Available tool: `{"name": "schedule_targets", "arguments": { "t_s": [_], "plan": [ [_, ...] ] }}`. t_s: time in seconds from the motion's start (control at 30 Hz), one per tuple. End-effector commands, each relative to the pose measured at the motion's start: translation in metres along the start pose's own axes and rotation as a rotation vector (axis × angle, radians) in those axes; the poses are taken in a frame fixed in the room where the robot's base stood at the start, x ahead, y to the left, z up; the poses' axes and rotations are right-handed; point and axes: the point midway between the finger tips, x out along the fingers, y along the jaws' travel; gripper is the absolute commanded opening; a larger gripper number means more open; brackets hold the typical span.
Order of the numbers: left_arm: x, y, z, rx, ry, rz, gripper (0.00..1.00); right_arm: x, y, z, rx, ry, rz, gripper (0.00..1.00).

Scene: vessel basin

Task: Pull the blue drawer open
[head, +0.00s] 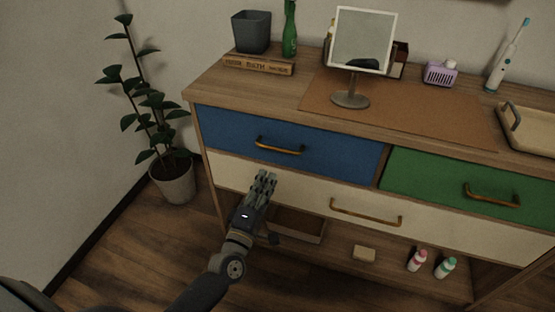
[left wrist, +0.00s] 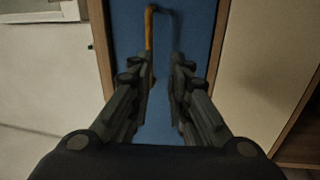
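The blue drawer (head: 330,152) is at the upper left of the wooden cabinet and looks shut. Its brass handle (head: 280,149) runs across its front. My left gripper (head: 264,177) is in front of the cabinet, just below the handle in the head view. In the left wrist view, the blue drawer front (left wrist: 190,25) fills the middle and the handle (left wrist: 150,40) stands upright near the left finger. My left gripper (left wrist: 164,68) has a gap between its fingers, with nothing held in it. I cannot tell whether a finger touches the handle. My right gripper is not in view.
A green drawer (head: 440,192) is to the right and a cream drawer (head: 300,190) below. The top holds a mirror (head: 361,42), a grey pot (head: 251,32) and a tray (head: 530,131). A potted plant (head: 172,180) stands left. The lower shelf holds bottles (head: 417,260).

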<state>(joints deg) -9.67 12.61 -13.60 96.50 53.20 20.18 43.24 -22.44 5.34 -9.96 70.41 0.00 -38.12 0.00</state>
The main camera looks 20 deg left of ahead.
Motion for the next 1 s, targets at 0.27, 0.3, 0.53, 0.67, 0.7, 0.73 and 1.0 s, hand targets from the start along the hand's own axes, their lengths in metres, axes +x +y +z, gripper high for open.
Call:
{"name": "schedule_targets", "arguments": {
  "t_s": [0.27, 0.3, 0.53, 0.67, 0.7, 0.73, 1.0],
  "plan": [
    [0.025, 0.016, -0.004, -0.054, 0.018, 0.039, 0.17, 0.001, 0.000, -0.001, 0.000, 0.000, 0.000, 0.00],
    [0.032, 0.016, -0.004, -0.054, 0.018, 0.038, 0.17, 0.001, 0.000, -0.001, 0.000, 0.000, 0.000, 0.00],
    [0.075, 0.016, -0.005, -0.050, 0.017, 0.036, 0.17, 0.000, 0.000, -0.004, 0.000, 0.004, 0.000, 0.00],
    [0.094, 0.016, -0.005, -0.050, 0.017, 0.035, 0.17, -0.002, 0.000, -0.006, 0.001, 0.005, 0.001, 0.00],
    [0.099, 0.017, -0.005, -0.049, 0.016, 0.036, 0.17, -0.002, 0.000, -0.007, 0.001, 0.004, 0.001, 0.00],
    [0.101, 0.016, -0.005, -0.049, 0.016, 0.035, 0.17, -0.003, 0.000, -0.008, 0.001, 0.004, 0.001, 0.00],
    [0.111, 0.016, -0.005, -0.049, 0.015, 0.032, 0.17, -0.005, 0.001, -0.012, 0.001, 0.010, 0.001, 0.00]
  ]
}}
